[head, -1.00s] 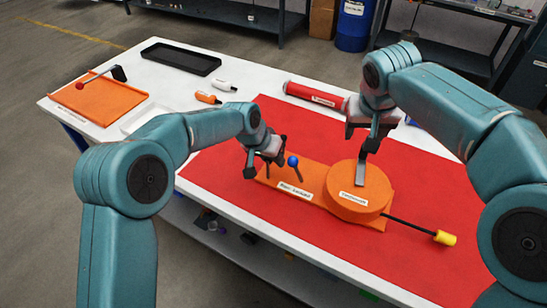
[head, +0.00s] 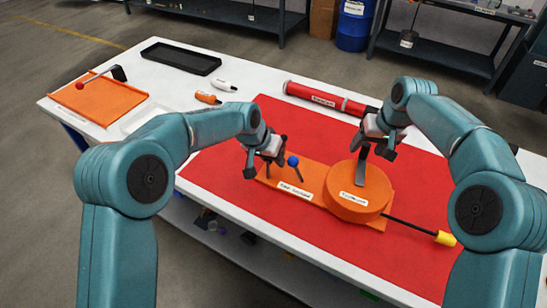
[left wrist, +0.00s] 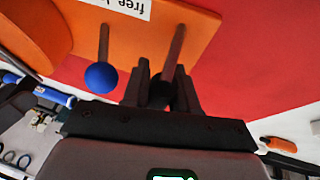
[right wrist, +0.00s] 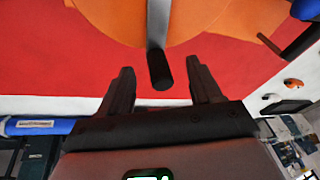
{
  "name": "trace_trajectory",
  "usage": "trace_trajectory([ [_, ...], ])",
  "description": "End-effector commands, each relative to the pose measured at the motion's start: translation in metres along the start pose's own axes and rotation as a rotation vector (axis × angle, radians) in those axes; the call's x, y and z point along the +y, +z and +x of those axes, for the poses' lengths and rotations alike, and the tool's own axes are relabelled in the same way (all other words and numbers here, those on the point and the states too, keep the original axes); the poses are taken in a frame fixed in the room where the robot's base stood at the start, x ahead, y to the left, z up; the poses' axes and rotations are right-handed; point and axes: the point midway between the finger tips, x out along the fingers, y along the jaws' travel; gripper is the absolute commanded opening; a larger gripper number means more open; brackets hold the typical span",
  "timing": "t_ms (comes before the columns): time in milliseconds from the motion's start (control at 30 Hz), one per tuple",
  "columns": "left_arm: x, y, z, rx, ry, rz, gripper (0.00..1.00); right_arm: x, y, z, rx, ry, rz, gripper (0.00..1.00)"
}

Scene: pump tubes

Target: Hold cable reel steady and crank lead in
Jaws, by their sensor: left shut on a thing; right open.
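The cable reel is a round orange drum (head: 345,205) on an orange base plate (head: 290,176). A grey crank arm (head: 360,168) rises from the drum. Its black handle (right wrist: 160,76) shows in the right wrist view. A black lead (head: 408,226) with a yellow end (head: 445,238) runs out from the drum to the right. Two posts stand on the plate, one with a blue ball (head: 293,161). My left gripper (head: 266,158) is shut on the other, brown post (left wrist: 175,50). My right gripper (head: 372,145) is open, with the crank handle between its fingers, apart from both.
The red mat (head: 250,205) is clear in front of the reel. A red cylinder (head: 318,97) lies behind it.

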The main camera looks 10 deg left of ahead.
Motion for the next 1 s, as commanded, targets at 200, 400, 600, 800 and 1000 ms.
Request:
trace_trajectory([
  [200, 0.000, -0.001, -0.001, 0.002, 0.000, 0.000, 0.00, 0.000, 0.000, 0.020, -0.001, 0.000, 0.000, 0.64],
  [400, 0.000, -0.001, -0.001, 0.002, 0.000, 0.000, 0.00, 0.000, 0.000, 0.025, 0.001, 0.001, 0.000, 0.64],
  [600, 0.000, -0.001, -0.001, 0.002, 0.000, 0.000, 0.00, 0.000, 0.000, 0.025, 0.001, 0.001, 0.000, 0.54],
  [800, 0.000, -0.001, -0.001, 0.002, 0.000, 0.000, 0.00, 0.000, 0.000, 0.024, 0.001, 0.000, 0.000, 0.06],
  [1000, 0.000, -0.001, 0.000, 0.002, 0.001, 0.000, 0.00, -0.001, 0.000, 0.026, 0.000, -0.002, 0.001, 0.06],
])
